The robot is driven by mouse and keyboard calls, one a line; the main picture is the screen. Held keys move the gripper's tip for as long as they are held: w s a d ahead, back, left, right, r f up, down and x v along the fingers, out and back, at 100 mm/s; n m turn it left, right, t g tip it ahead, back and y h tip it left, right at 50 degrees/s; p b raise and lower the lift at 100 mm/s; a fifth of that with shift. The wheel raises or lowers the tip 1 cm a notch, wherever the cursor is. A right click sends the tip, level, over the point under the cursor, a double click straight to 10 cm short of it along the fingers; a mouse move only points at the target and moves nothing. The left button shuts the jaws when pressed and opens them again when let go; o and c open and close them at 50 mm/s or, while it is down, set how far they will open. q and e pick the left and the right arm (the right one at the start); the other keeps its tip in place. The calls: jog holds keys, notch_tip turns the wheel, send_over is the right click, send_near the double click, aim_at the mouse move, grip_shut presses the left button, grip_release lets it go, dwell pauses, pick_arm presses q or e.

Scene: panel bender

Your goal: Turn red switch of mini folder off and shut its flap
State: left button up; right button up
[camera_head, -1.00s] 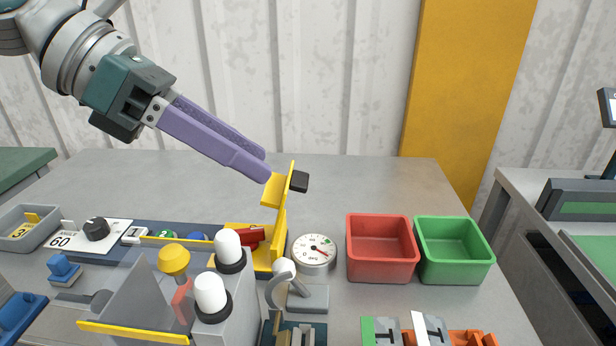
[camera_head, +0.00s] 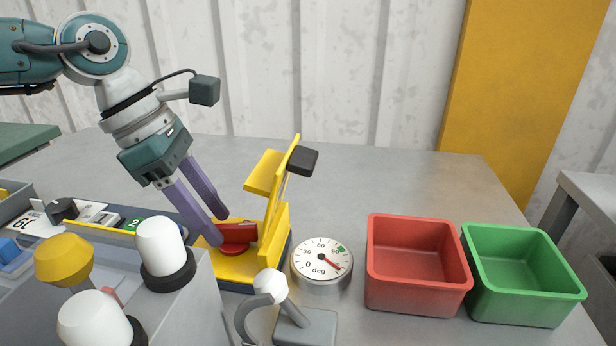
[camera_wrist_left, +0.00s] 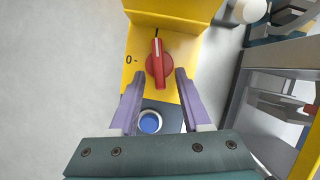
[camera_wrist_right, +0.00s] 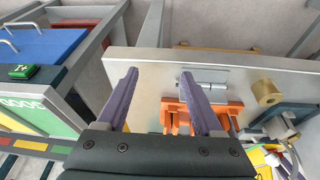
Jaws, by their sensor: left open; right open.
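The mini folder is a yellow unit (camera_head: 228,265) on the bench, left of the round dial. Its red switch (camera_head: 238,234) sits on its yellow face. In the left wrist view the red switch (camera_wrist_left: 158,64) has its white line pointing up, and a "0" mark stands to its left. The yellow flap (camera_head: 275,200) with a black block (camera_head: 302,161) stands raised. My left gripper (camera_head: 221,230) is open, its fingertips on either side of the switch's near part; contact cannot be told. A blue button (camera_wrist_left: 150,122) lies between the fingers. My right gripper (camera_wrist_right: 159,76) is open and empty, away from the folder.
A round angle dial (camera_head: 322,262) stands right of the folder, with a red bin (camera_head: 418,291) and a green bin (camera_head: 525,304) further right. White-capped posts (camera_head: 161,246) and a grey hooked stand (camera_head: 305,325) are in front. The bench behind is clear.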

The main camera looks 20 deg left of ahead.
pick_arm(q)
jog(key=shift+w+d+f, duration=0.1)
jog(key=shift+d+f, duration=0.05)
jog(key=shift+f, duration=0.3)
jog(key=shift+c, duration=0.3)
grip_shut()
